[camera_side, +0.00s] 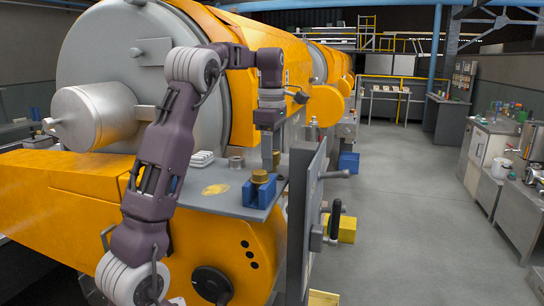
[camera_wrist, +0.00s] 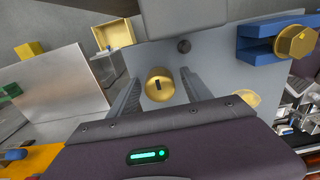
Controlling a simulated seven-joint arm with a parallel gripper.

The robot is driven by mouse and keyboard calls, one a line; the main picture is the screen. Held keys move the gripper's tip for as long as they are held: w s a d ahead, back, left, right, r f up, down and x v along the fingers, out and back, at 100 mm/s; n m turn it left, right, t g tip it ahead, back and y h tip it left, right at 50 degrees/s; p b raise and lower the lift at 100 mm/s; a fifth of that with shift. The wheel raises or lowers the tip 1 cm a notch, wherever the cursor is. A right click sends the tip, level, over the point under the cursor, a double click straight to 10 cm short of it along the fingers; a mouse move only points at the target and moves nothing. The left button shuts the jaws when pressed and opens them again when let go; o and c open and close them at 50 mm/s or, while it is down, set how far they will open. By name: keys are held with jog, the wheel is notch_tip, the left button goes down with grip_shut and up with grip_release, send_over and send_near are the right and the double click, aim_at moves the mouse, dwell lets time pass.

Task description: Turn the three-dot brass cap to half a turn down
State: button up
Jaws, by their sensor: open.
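A brass cap (camera_wrist: 160,84) with a dark slot-like mark shows between the fingers of my gripper (camera_wrist: 158,88) in the wrist view. The fingers stand apart, with a visible gap on each side of it. A second brass cap (camera_wrist: 296,42) sits in a blue holder (camera_wrist: 262,42) at the upper right. In the side view my gripper (camera_side: 268,150) points down over the grey plate, just above and behind the brass cap (camera_side: 259,176) on the blue holder (camera_side: 259,192). I cannot make out dots on either cap, so which is the three-dot one is unclear.
The aisle floor (camera_side: 410,200) is clear.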

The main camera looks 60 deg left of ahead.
grip_shut()
jog(key=shift+m, duration=0.3)
